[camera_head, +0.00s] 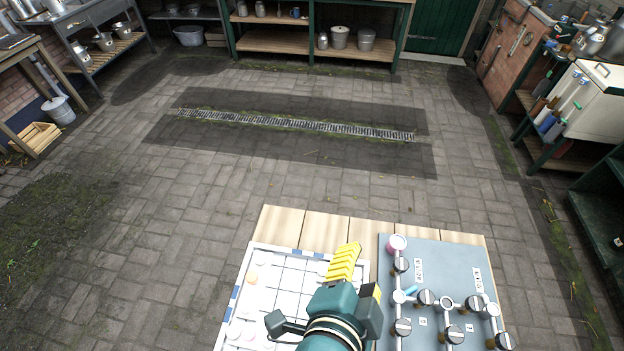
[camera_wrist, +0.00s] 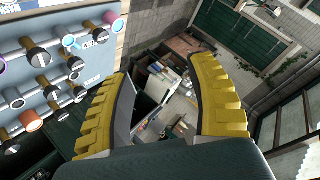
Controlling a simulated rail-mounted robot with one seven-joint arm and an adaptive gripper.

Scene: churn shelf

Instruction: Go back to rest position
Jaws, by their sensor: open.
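My gripper (camera_head: 345,262) has yellow ridged fingers and is above the front worktable in the head view, between a white gridded board and a grey panel. In the wrist view my gripper (camera_wrist: 165,85) shows both fingers spread apart with nothing between them. It points out over the room, and the floor and far furniture show between the fingers. The white board (camera_head: 290,262) lies on the left of the table, and my arm hides part of it. The grey panel (camera_head: 440,255) with pipes and black knobs lies on the right.
The wooden tabletop (camera_head: 317,225) shows behind the board and panel. The paved floor beyond, with a drain grate (camera_head: 290,124), is clear. A shelf bench (camera_head: 273,43) stands at the back. A white cabinet (camera_head: 597,92) and workbench are at right, and a wooden crate (camera_head: 36,138) is at left.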

